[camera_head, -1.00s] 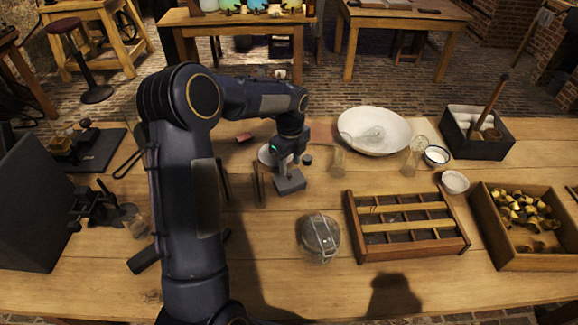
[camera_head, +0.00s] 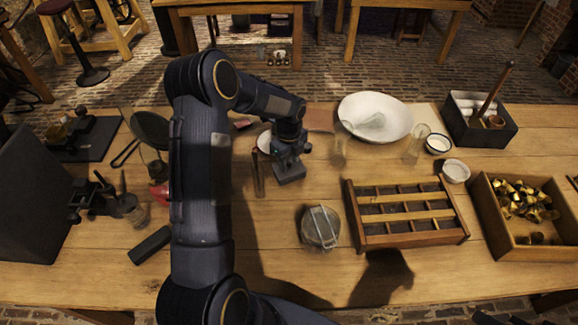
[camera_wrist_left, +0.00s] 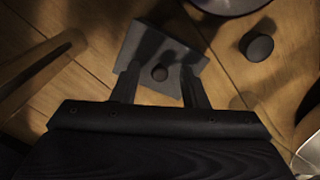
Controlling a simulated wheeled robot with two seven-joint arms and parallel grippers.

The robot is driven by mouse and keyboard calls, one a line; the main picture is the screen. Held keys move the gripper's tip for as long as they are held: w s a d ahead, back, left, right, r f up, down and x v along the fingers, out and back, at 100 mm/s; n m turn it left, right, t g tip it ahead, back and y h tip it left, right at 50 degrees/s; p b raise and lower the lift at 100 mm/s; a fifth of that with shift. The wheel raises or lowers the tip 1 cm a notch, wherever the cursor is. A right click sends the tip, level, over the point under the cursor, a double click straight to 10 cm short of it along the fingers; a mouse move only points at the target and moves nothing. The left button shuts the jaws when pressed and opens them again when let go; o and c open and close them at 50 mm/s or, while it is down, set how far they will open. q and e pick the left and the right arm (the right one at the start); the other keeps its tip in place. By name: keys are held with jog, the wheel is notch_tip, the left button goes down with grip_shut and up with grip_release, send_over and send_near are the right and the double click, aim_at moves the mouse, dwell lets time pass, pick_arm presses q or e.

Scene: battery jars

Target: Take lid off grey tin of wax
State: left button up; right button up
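A grey square block-like object (camera_head: 289,172), which looks like the grey tin, stands on the wooden table below my left gripper (camera_head: 290,153). In the left wrist view the grey tin (camera_wrist_left: 143,88) has a small dark round knob (camera_wrist_left: 160,73) on top. My left gripper (camera_wrist_left: 161,84) is open, with its fingers apart on either side of the knob and gaps showing. I cannot tell whether the fingertips touch the tin's top. No wax shows. My right gripper is not in view.
A small dark round piece (camera_wrist_left: 258,46) lies beside the tin. A dark upright rod (camera_head: 258,175) stands left of it. A wire-clipped jar (camera_head: 320,227), a divided wooden tray (camera_head: 360,241) and a white bowl (camera_head: 350,105) are nearby. Bare table lies between tin and jar.

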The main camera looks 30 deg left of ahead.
pick_arm(q)
grip_shut()
dwell(0.3)
